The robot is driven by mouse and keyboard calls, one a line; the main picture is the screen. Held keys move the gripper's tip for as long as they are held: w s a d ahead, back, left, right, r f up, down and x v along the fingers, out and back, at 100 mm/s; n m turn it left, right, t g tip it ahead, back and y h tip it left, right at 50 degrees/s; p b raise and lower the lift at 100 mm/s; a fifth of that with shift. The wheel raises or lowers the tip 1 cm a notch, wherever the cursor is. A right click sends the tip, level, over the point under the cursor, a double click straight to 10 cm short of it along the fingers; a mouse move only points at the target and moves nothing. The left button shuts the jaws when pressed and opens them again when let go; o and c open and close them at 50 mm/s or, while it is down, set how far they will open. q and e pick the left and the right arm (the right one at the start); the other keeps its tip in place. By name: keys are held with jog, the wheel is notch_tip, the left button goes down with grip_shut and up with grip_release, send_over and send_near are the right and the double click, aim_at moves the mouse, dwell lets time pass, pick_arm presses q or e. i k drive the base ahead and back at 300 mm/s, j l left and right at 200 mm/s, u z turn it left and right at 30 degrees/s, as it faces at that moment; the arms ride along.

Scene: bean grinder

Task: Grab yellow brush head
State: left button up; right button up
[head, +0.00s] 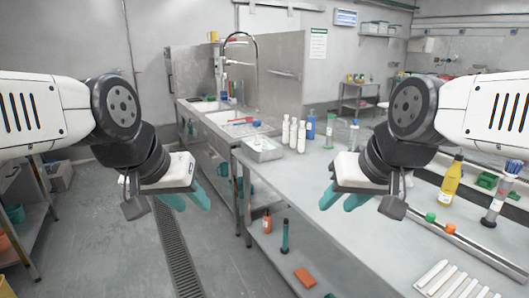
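I cannot make out a yellow brush head in the head view. My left gripper (188,203) hangs over the floor left of the long grey workbench, with teal fingers apart and nothing seen between them. My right gripper (342,203) is over the near left part of the bench, its teal fingers also apart and empty. A yellow bottle (452,181) with a dark cap stands on the bench right of my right gripper. A small orange piece (430,217) and a green piece (450,228) lie nearer.
White bottles (293,133) and a clear tray (262,149) stand farther back on the workbench (345,232). White strips (455,282) lie at its near right. A clear container (497,198) and green blocks (487,181) are at the right. A lower shelf holds an orange block (305,277).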

aim_at(264, 147)
jog(key=i+j, duration=0.35)
jog(key=i, duration=0.25)
jog(key=i+j+z, duration=0.15)
jog(key=i+j, duration=0.15)
jog(key=i, duration=0.35)
jog(key=i+j, duration=0.4)
jog(key=i, duration=0.2)
jog(key=i+j+z, duration=0.1)
jog(key=i+j, duration=0.3)
jog(key=i, duration=0.2)
